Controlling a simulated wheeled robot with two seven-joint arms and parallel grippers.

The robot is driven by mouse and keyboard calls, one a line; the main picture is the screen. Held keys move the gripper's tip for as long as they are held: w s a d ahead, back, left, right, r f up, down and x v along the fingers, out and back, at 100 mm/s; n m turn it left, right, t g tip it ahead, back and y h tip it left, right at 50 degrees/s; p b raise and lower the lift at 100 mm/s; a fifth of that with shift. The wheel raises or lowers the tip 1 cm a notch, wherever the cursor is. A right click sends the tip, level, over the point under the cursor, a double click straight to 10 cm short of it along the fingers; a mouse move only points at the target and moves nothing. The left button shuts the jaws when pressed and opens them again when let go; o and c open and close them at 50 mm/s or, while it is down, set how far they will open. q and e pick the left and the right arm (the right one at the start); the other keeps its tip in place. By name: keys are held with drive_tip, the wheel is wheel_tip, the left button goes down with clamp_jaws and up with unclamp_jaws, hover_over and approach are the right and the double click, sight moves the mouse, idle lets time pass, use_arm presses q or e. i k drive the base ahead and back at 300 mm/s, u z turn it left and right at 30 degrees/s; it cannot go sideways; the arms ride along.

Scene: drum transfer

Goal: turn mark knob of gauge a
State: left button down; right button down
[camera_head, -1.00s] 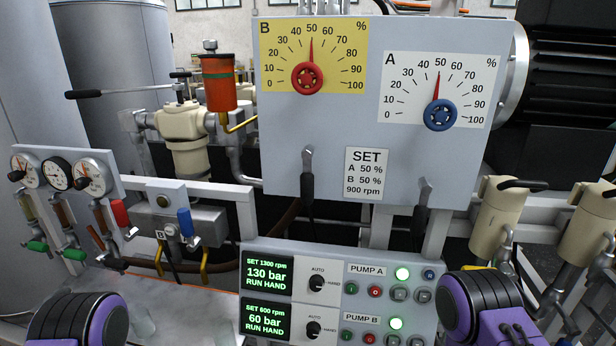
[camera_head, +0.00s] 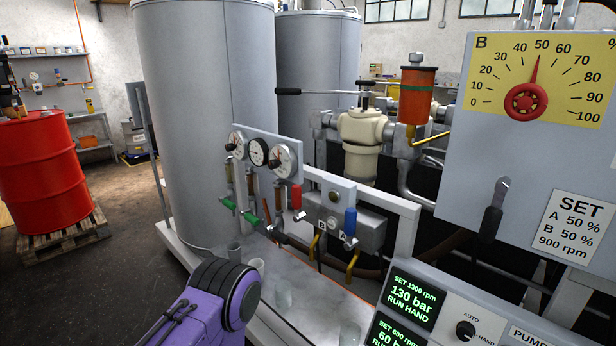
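The two white ones show a red mark and a dark knob at the front. I cannot read which of them is gauge A. The large A dial is out of view; the yellow B dial (camera_head: 570,75) with its red handwheel (camera_head: 526,102) points near 50. Part of my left arm shows at the bottom, but its gripper is out of view. My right gripper is out of view.
Below the gauges are green-handled valves (camera_head: 250,218), a red handle (camera_head: 297,197), a blue handle (camera_head: 350,222) and a valve block marked B and A. A red drum (camera_head: 40,170) stands on a pallet at the left.

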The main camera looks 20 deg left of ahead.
sight(230, 148)
drive_tip(key=u, duration=1.15)
